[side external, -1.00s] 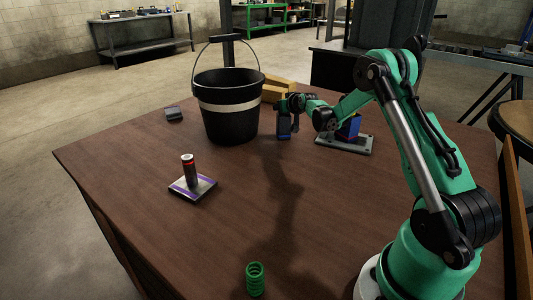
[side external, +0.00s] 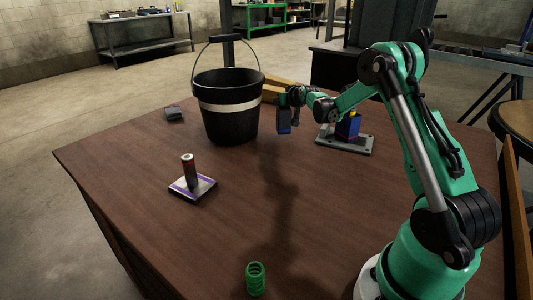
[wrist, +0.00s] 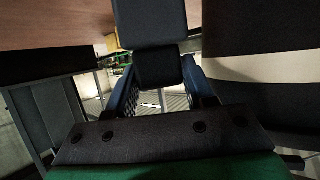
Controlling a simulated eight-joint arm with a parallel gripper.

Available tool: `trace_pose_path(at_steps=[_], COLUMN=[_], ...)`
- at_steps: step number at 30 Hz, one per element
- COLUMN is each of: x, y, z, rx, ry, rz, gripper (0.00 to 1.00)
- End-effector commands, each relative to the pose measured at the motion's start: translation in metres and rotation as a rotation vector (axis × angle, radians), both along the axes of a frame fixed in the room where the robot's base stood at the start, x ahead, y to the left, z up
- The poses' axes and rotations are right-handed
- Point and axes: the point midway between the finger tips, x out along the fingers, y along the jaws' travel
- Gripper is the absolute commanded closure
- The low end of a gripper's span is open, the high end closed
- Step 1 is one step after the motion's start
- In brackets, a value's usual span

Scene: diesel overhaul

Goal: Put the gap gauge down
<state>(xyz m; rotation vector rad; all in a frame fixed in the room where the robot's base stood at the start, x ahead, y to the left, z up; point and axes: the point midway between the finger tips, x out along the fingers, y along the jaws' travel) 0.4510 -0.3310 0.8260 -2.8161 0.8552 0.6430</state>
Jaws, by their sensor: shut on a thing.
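My gripper (side external: 284,103) is at the far side of the table, just right of the bucket and left of the blue holder. It is shut on a dark block, which I take to be the gap gauge (side external: 284,122). The gauge hangs below my gripper and looks clear of the tabletop. In the wrist view the dark gauge (wrist: 162,62) sits between the blue fingers of my gripper (wrist: 162,92). The part of it gripped by the fingers is partly hidden.
A black bucket (side external: 228,124) with a white band stands close on the left. A blue holder (side external: 348,126) on a grey plate stands right. A dark block (side external: 174,114), a cylinder (side external: 188,165) on a plate (side external: 203,186) and a green spring (side external: 255,278) stand apart. The table middle (side external: 235,215) is clear.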

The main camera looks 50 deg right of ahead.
Motion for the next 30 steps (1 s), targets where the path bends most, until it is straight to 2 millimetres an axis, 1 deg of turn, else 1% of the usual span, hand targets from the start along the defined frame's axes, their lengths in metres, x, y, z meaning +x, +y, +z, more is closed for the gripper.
trace_pose_path(at_steps=[2,9,12,15,18,21,25,28,30], x=[0.0,0.0,0.0,0.0,0.0,0.0,0.0,-0.003,-0.007], y=[0.0,0.0,0.0,0.0,0.0,0.0,0.005,0.019,0.035], z=[0.017,0.094,0.12,0.142,0.159,0.171,0.177,0.175,0.169], rx=[-0.001,0.0,0.0,0.0,0.0,0.0,0.001,-0.001,-0.002], ry=[-0.001,0.0,0.0,0.0,0.0,0.0,-0.001,0.001,0.001], rz=[0.0,0.0,0.001,0.001,0.001,0.001,0.0,-0.003,-0.016], gripper=[1.0,1.0,1.0,1.0,1.0,1.0,1.0,1.0,1.0])
